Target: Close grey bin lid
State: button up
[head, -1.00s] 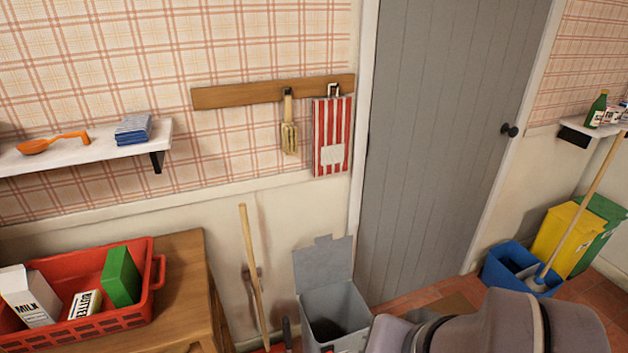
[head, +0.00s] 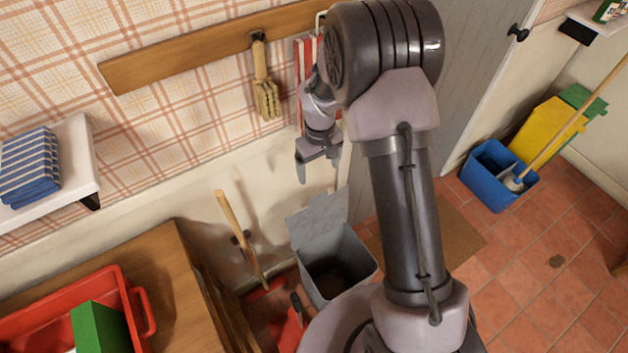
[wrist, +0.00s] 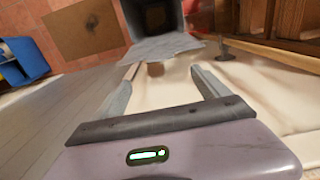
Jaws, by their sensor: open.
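The grey bin (head: 340,270) stands on the floor against the wall, between the wooden cabinet and the door. Its grey lid (head: 317,219) is up, leaning back toward the wall, and the dark inside shows. My gripper (head: 302,172) is above the lid, near the wall, pointing down. In the wrist view, my gripper (wrist: 158,82) has its fingers wide apart with nothing between them. The lid (wrist: 160,47) shows just beyond the fingertips, with the open bin (wrist: 153,17) past it. I cannot tell whether a fingertip touches the lid.
A wooden-handled tool (head: 240,235) leans at the bin's left, with a red dustpan (head: 288,330) on the floor. The wooden cabinet (head: 190,285) bearing a red crate (head: 140,315) is further left. A blue bucket (head: 490,185) stands right, with clear tiles before it.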

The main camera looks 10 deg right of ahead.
aim_at(318, 196)
notch_tip(318, 196, down, 13)
jog(key=b, duration=0.3)
jog(key=shift+f, duration=0.1)
grip_shut()
